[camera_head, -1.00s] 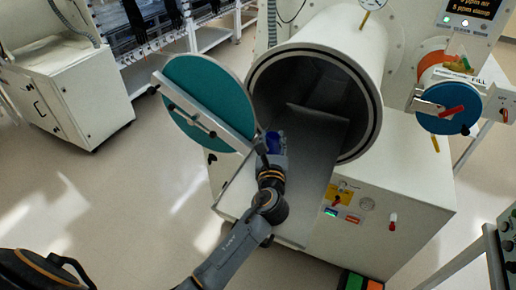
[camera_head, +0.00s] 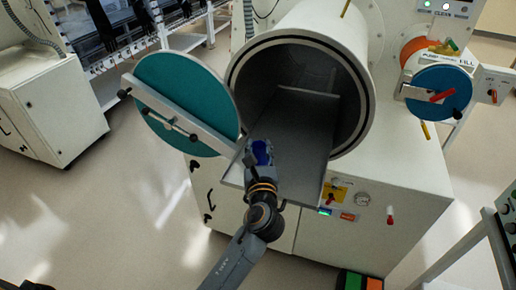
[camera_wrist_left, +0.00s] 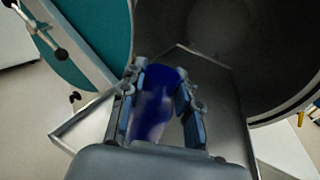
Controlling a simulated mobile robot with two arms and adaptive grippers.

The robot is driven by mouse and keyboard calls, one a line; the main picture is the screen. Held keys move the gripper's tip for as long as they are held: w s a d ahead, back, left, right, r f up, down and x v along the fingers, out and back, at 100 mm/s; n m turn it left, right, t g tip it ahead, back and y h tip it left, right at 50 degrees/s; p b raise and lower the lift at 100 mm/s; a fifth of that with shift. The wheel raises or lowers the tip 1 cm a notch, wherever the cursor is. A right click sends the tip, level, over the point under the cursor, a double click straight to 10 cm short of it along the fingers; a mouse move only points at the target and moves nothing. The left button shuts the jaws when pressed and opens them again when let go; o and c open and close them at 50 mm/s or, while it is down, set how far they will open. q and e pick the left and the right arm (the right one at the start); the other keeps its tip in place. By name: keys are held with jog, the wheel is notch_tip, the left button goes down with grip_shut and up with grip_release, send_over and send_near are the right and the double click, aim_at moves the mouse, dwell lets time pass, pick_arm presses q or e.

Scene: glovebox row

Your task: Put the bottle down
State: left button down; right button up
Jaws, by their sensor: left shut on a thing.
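A dark blue bottle (camera_head: 261,153) is between the fingers of my left gripper (camera_head: 260,150), which is shut on it. The bottle also shows in the left wrist view (camera_wrist_left: 155,103), with finger pads on both its sides. The gripper is over the left front part of a grey sliding tray (camera_head: 300,140) that sticks out of a round chamber (camera_head: 345,75). I cannot tell whether the bottle's base touches the tray. My right gripper is not in view.
The chamber's round teal door (camera_head: 190,85) stands open just left of the gripper, with a pale bar across it. A smaller blue hatch (camera_head: 438,93) is at the right. A white cabinet (camera_head: 395,190) stands below the chamber.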

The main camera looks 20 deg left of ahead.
pick_arm(q)
jog(key=c, duration=1.2)
grip_release()
jog(key=shift+f, duration=0.1)
jog(key=shift+o, duration=1.1)
jog(key=shift+w+a+f, duration=0.1)
jog(key=shift+w+a, duration=0.05)
jog(key=shift+r, duration=0.25)
jog(key=shift+s+f, duration=0.1)
jog(key=shift+s, duration=0.2)
jog(key=b+v, duration=0.2)
jog(key=v, duration=0.8)
jog(key=shift+s+d, duration=0.35)
jog(key=shift+s, duration=0.3)
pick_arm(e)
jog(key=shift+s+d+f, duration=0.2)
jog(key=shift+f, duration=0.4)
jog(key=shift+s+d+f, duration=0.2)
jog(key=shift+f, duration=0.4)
